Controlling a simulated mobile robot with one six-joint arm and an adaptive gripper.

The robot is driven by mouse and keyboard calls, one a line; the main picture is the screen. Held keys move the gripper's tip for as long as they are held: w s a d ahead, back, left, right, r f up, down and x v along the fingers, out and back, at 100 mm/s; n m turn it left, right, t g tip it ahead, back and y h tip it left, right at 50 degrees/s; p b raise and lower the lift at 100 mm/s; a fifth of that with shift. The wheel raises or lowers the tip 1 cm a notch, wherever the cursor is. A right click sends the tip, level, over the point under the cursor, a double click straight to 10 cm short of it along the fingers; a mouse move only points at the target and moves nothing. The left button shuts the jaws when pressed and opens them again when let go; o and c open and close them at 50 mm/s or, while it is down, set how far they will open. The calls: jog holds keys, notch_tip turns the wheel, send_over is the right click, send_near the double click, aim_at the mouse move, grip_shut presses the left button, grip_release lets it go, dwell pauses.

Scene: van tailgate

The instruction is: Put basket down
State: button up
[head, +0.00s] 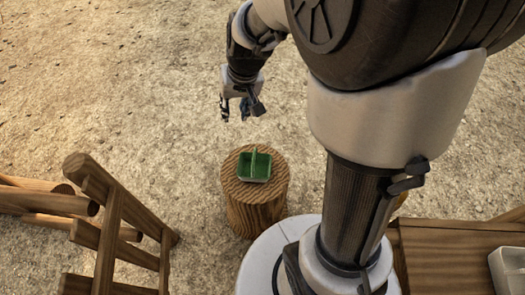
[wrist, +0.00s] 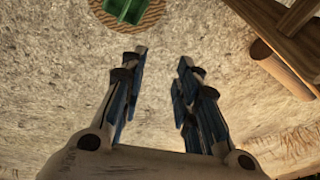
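The green basket (head: 254,168) stands upright on top of a round wooden stump (head: 256,207), its handle raised over the middle. In the wrist view part of the basket (wrist: 127,9) and the stump's top (wrist: 152,16) show at the upper edge, cut off by the frame. My gripper (head: 235,112) is up and behind the stump in the head view, apart from the basket. In the wrist view my gripper (wrist: 161,58) has its two fingers spread, with only sandy ground between them.
A wooden surface (head: 450,255) with a pale bin (head: 508,268) is at the lower right. Open sandy ground surrounds the stump's far side.

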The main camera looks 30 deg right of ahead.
jog(key=s+a+r+n, duration=0.1)
jog(key=s+r, duration=0.2)
jog(key=s, duration=0.4)
jog(key=s+a+r+n+t, duration=0.1)
jog(key=s+r, duration=0.3)
jog(key=s, duration=0.3)
jog(key=s+a+r+n+h, duration=0.1)
jog(key=s+r, duration=0.2)
jog(key=s, duration=0.4)
jog(key=shift+s+a+r, duration=0.3)
jog(key=shift+s+r, duration=0.05)
jog(key=shift+a, duration=0.1)
